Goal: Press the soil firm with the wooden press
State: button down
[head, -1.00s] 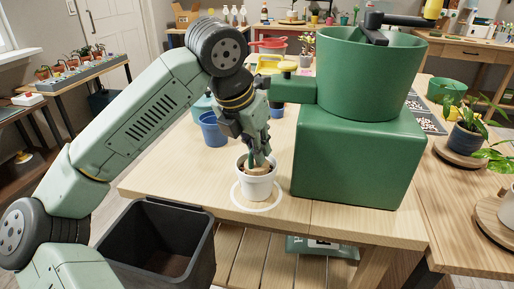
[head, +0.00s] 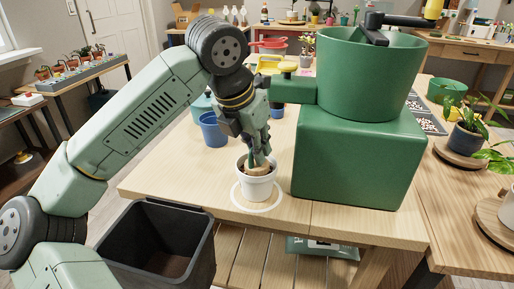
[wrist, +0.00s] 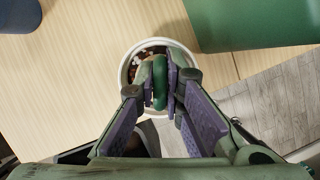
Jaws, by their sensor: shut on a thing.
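My gripper (head: 258,150) points down over a white pot (head: 259,189) that stands inside a white ring (head: 277,203) on the wooden table. The gripper is shut on the green handle of the wooden press (head: 258,169), whose pale wooden foot is in the pot's mouth. In the wrist view the green handle (wrist: 160,82) sits between the two fingers. Dark soil with white bits (wrist: 137,62) shows beside it inside the pot's rim. The press hides much of the soil, and I cannot tell how hard it touches it.
A large green hopper on a block (head: 358,155) stands just right of the pot. A blue pot (head: 212,130) stands behind left. A dark bin (head: 160,245) is in front of the table at left. The table front right of the ring is clear.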

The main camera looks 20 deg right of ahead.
jog(key=shift+r+p, duration=2.4)
jog(key=shift+r, duration=1.45)
jog(key=shift+f, duration=0.1)
